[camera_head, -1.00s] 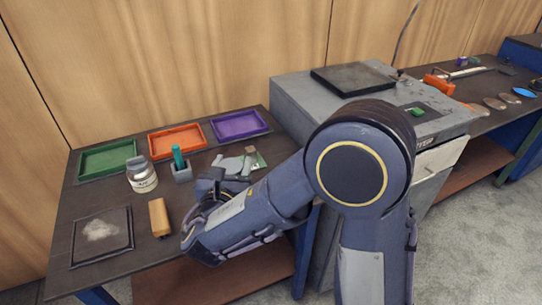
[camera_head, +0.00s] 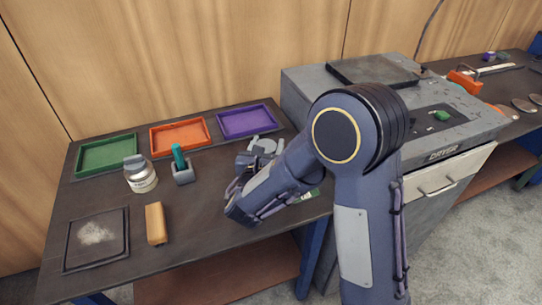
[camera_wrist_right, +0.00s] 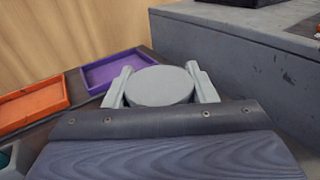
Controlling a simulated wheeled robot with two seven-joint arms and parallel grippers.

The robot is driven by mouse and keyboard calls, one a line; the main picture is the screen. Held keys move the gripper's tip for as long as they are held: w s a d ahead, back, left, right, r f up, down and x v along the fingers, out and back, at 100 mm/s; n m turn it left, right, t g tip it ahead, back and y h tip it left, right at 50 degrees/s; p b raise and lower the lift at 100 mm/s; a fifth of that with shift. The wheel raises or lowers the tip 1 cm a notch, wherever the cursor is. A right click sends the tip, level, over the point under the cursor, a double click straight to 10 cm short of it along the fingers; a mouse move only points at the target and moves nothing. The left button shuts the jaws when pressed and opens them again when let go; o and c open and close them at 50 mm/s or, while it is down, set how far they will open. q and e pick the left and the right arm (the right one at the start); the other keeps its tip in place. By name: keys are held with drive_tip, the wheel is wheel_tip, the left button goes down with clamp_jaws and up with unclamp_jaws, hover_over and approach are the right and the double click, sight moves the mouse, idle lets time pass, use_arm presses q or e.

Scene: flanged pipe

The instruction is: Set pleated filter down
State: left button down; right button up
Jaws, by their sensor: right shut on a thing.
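A pale grey round-faced thing, which I take to be the pleated filter (camera_wrist_right: 160,86), sits between the two pale fingers of my right gripper (camera_wrist_right: 160,92) in the right wrist view. The gripper is shut on it. Its flat round face shows; its pleats and underside are hidden. In the head view my right gripper (camera_head: 264,146) is over the right part of the table, just in front of the purple tray (camera_head: 247,121). The filter cannot be made out clearly there, and its height above the table is hard to tell. My left gripper is out of view.
An orange tray (camera_head: 180,134) and a green tray (camera_head: 106,155) line the table's back. A jar (camera_head: 141,177), a grey holder (camera_head: 183,175) with a teal item, a tan block (camera_head: 156,223) and a dark square plate (camera_head: 97,240) stand left. The grey dryer (camera_head: 440,157) stands right.

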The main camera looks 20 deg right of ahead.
drive_tip(key=shift+w+d+f, duration=0.25)
drive_tip(key=shift+d+f, duration=0.2)
drive_tip(key=shift+f, duration=0.1)
drive_tip(key=shift+w+d+f, duration=0.1)
drive_tip(key=shift+d+f, duration=0.05)
drive_tip(key=shift+f, duration=0.8)
drive_tip(key=shift+w+d+f, duration=0.1)
drive_tip(key=shift+f, duration=0.85)
drive_tip(key=shift+f+b, duration=0.15)
drive_tip(key=shift+b, duration=0.15)
drive_tip(key=o, duration=1)
